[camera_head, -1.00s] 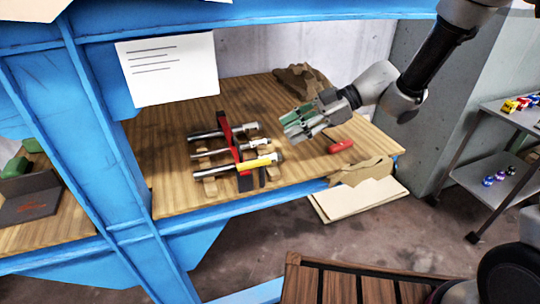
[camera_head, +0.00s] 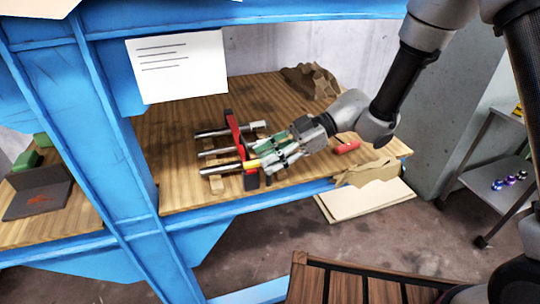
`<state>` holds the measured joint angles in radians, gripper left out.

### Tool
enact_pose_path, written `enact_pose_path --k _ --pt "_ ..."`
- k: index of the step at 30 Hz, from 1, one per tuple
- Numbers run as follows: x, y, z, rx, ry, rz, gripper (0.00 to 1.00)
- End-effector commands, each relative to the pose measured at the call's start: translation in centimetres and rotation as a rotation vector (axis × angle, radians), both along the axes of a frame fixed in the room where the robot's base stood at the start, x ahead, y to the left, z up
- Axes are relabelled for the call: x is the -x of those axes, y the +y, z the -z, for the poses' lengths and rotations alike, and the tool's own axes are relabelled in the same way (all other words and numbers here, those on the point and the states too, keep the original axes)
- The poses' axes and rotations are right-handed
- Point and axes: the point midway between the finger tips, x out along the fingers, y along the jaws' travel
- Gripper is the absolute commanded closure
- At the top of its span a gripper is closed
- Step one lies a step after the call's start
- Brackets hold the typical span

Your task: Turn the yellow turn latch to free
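The yellow turn latch (camera_head: 251,164) is a yellow sleeve on the nearest of several metal rods, beside a red upright plate (camera_head: 234,135) on the wooden workbench. The rods (camera_head: 213,171) lie side by side through the plate. My gripper (camera_head: 263,157) is at the right end of the yellow part, with its green and grey fingers over the rod ends. Its fingers look spread apart. They hide the right part of the latch and the ends of the nearer rods. I cannot tell whether they touch it.
Crumpled brown paper (camera_head: 312,80) lies at the back, and torn cardboard (camera_head: 367,172) at the front right edge. A blue steel frame (camera_head: 105,150) stands at the left.

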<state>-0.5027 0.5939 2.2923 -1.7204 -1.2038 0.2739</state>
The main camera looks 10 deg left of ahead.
Motion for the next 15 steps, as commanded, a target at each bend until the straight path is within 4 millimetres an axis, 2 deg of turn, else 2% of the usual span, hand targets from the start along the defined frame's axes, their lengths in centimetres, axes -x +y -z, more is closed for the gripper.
enact_pose_path --k 1,7,15 --pt "0.0 -0.01 0.0 0.0 0.0 0.0 0.64" --pt "-0.02 -0.02 -0.02 0.0 0.0 0.0 1.0" --pt "-0.05 -0.03 -0.01 0.001 -0.001 -0.01 1.0"
